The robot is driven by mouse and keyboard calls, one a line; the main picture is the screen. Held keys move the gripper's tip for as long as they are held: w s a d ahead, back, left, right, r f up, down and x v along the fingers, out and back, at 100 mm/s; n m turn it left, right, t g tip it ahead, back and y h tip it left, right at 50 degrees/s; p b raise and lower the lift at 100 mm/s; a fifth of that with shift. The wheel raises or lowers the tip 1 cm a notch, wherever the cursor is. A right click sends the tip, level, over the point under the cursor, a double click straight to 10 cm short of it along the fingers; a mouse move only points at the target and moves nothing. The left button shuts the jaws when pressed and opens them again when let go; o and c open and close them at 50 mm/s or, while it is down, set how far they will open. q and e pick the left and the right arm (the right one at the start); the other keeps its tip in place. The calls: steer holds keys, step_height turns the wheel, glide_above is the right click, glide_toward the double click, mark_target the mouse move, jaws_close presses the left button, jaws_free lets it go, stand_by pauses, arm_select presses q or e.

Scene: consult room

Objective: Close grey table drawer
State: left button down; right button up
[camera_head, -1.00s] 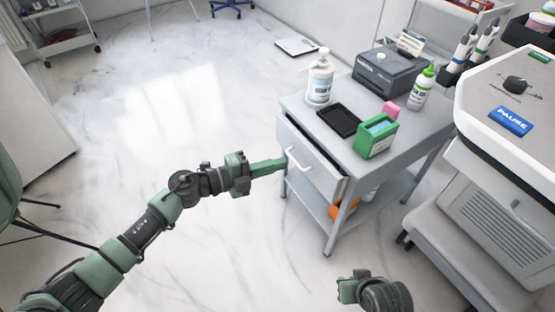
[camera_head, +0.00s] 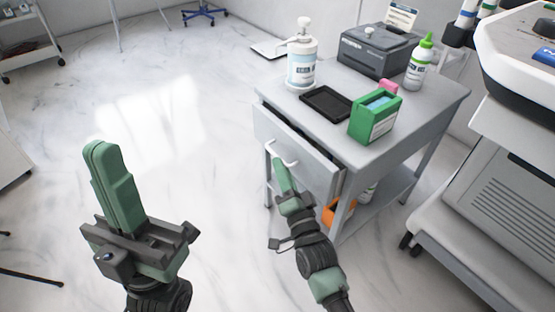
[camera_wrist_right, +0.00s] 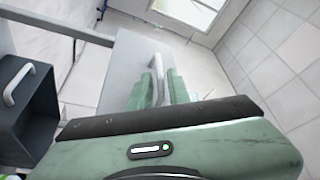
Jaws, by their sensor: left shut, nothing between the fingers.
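The grey table (camera_head: 425,105) stands right of centre in the head view. Its drawer (camera_head: 285,142) is partly pulled out, with a dark gap behind the top of its front panel. The drawer's white handle (camera_head: 281,153) faces me. My right gripper (camera_head: 282,172) is at the handle. In the right wrist view its two green fingers (camera_wrist_right: 160,88) are apart, with the white handle (camera_wrist_right: 157,68) between them; contact cannot be told. My left gripper (camera_head: 103,160) is shut and empty, pointing up over the floor at the left, well apart from the table.
On the tabletop are a pump bottle (camera_head: 302,60), a black tray (camera_head: 326,102), a green box (camera_head: 376,116), a green-capped bottle (camera_head: 419,62) and a dark grey device (camera_head: 378,52). A large white machine (camera_head: 505,165) stands at the right.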

mark_target(277, 155)
steer(key=shift+b+x, duration=0.55)
steer(key=shift+x, duration=1.5)
steer(key=shift+f, duration=0.1)
jaws_close()
steer(key=shift+d, duration=0.1)
